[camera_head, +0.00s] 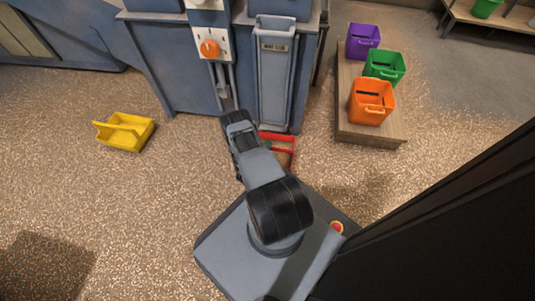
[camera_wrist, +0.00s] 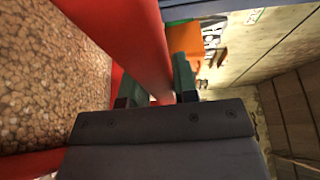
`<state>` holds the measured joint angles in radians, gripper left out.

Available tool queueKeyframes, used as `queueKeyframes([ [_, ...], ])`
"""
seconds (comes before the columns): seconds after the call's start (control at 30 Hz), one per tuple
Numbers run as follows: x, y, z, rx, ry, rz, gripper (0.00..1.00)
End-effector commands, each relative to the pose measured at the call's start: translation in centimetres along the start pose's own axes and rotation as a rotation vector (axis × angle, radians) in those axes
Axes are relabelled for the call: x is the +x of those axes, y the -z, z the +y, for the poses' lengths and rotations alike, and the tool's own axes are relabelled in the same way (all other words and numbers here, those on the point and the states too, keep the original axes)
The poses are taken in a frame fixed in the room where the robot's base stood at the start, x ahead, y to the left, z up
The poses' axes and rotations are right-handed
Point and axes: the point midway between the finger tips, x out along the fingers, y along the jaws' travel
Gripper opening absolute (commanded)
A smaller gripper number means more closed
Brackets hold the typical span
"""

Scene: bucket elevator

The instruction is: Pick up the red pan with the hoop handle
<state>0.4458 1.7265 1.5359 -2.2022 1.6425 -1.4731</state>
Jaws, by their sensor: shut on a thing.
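The red pan (camera_head: 291,138) shows beside my forearm in the head view, at the foot of the blue-grey machine; much of it is hidden by my arm. In the wrist view, a thick red bar of the pan (camera_wrist: 125,38) runs down between the dark green fingers of my gripper (camera_wrist: 155,92), which is shut on it. Another red edge crosses the lower left corner of the wrist view. Whether the pan is clear of the floor cannot be told.
The machine's grey chute (camera_head: 273,80) stands just behind the pan. A yellow pan (camera_head: 126,131) lies on the floor at left. A wooden platform (camera_head: 370,137) at right holds purple (camera_head: 363,40), green (camera_head: 384,67) and orange bins (camera_head: 371,101). The floor between is clear.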

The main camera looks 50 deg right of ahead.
Motion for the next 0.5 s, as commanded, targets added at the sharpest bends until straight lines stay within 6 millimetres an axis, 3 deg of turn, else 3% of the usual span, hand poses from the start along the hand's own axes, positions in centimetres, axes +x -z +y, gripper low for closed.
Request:
queueKeyframes([
  [0.33, 0.0, 0.0, -0.2, 0.002, 0.005, 0.0, 0.0],
  [0.5, 0.1, -0.1, -1.8, 0.003, 0.006, 0.0, 0.0],
])
